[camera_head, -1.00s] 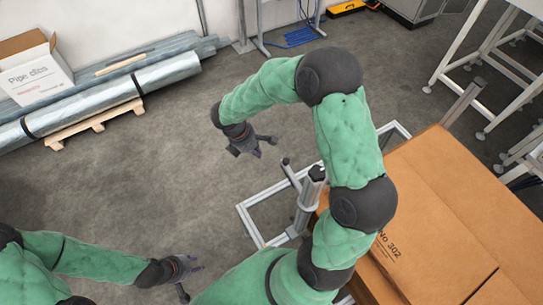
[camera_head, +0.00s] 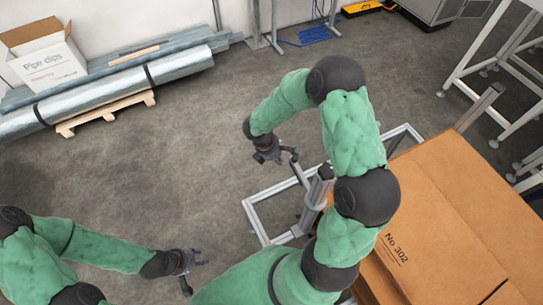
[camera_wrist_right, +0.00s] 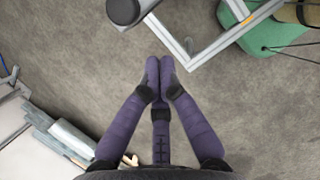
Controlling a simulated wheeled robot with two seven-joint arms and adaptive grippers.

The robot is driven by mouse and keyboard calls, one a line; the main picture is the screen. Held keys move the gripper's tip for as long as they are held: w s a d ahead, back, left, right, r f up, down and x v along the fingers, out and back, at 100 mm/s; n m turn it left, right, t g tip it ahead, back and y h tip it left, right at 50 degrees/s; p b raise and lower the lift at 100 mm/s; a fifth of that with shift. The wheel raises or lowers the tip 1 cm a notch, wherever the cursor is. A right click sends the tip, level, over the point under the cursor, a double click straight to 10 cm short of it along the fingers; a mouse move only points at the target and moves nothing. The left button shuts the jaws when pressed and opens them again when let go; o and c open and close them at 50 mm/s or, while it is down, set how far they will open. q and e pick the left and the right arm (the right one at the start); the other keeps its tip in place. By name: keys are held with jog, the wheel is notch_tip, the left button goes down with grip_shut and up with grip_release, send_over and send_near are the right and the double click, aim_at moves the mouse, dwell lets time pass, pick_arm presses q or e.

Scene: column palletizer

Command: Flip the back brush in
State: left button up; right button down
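I cannot clearly make out a brush by its bristles. A grey metal floor frame (camera_head: 262,222) carries a post with a dark rounded top (camera_head: 326,171), partly hidden by my right arm. In the right wrist view, a dark round end (camera_wrist_right: 124,11) shows at the top beside the frame (camera_wrist_right: 197,52). My left gripper (camera_head: 194,272) hangs empty and spread at the bottom left.
A large cardboard box (camera_head: 440,215) marked "No 302" stands at the right. Wrapped pipes (camera_head: 130,87) and a white carton (camera_head: 48,64) lie at the far left. A white metal stand (camera_head: 490,62) is at the far right. The floor between is clear.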

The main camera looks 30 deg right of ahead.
jog(key=shift+s+d+f, duration=0.1)
jog(key=shift+s+d, duration=0.1)
jog(key=shift+d, duration=0.45)
jog(key=shift+s+d, duration=0.2)
jog(key=shift+d, duration=0.4)
